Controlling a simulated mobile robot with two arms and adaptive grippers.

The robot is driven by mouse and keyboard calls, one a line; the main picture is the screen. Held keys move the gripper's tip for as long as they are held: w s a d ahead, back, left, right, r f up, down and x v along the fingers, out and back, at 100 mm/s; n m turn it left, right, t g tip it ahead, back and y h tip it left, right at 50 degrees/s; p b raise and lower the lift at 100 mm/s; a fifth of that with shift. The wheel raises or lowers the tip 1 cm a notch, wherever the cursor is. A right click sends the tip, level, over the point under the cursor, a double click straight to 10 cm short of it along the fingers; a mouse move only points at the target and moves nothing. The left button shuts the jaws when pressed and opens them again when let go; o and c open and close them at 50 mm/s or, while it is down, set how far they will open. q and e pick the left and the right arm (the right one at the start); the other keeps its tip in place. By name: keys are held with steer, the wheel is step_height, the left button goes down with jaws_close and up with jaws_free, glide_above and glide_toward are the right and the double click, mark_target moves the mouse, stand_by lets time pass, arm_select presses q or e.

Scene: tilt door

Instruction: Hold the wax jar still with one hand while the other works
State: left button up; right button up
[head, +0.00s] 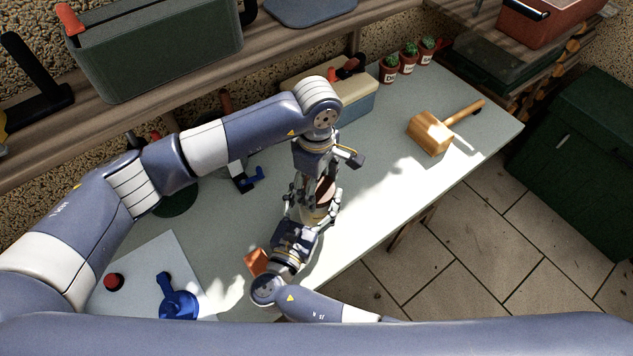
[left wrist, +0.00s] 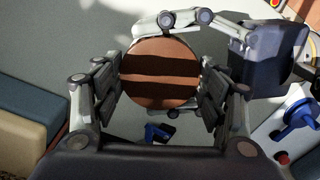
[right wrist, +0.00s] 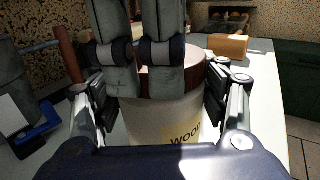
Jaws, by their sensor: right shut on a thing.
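The wax jar (head: 324,192) stands upright near the table's front edge, mostly hidden by my grippers in the head view. Its pale body with a label reading "WOOD" shows in the right wrist view (right wrist: 160,120). Its round brown lid (left wrist: 160,73) shows from above in the left wrist view, crossed by dark shadow bands. My right gripper (right wrist: 160,100) is shut on the jar's body from the side. My left gripper (left wrist: 160,88) is above the jar, pointing down, its fingers spread open on either side of the lid. Whether they touch the lid is unclear.
A wooden mallet (head: 432,134) lies to the right on the table (head: 385,175). Several potted cacti (head: 408,57) and a toolbox (head: 355,100) stand along the back. A blue part (head: 178,300) and red button (head: 114,281) are front left. An orange block (head: 256,261) lies beside my right wrist.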

arm_select(q)
steer(key=shift+n, duration=1.7)
steer(key=o, duration=1.2)
steer(key=shift+c, duration=0.2)
